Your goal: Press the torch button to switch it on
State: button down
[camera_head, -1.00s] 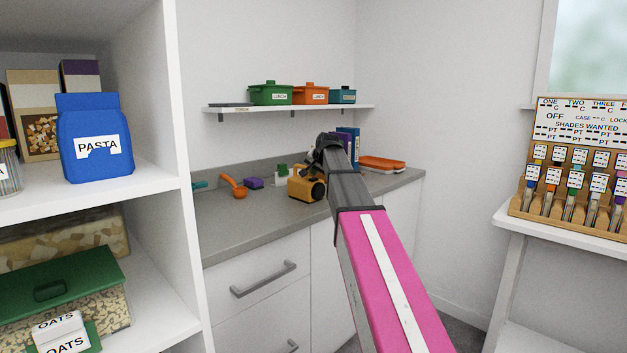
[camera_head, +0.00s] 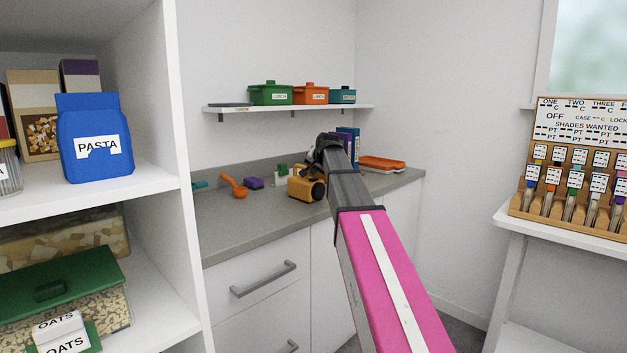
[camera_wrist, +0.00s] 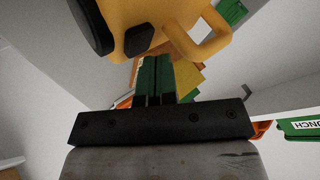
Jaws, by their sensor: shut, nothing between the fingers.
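The torch (camera_head: 307,188) is a yellow-orange, box-like body with a handle, standing on the grey counter. In the wrist view its yellow body (camera_wrist: 160,17) fills the top, with the handle loop at the right and a large black round part at the left. A small black button-like part (camera_wrist: 138,40) shows on the body. My gripper (camera_wrist: 157,62) is shut and empty, its green and dark fingers pointing toward the torch just below that black part. I cannot tell whether they touch. In the head view my gripper (camera_head: 322,155) is above and behind the torch, its fingertips hidden.
An orange tray (camera_head: 382,163) and upright books (camera_head: 349,142) are at the right. A wall shelf (camera_head: 292,107) with lidded pots runs above.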

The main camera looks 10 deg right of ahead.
jog(key=shift+f, duration=0.15)
dwell(0.4)
jog(key=shift+f, duration=0.3)
jog(key=shift+r, duration=0.5)
jog(key=shift+r, duration=0.1)
jog(key=shift+r, duration=2.9)
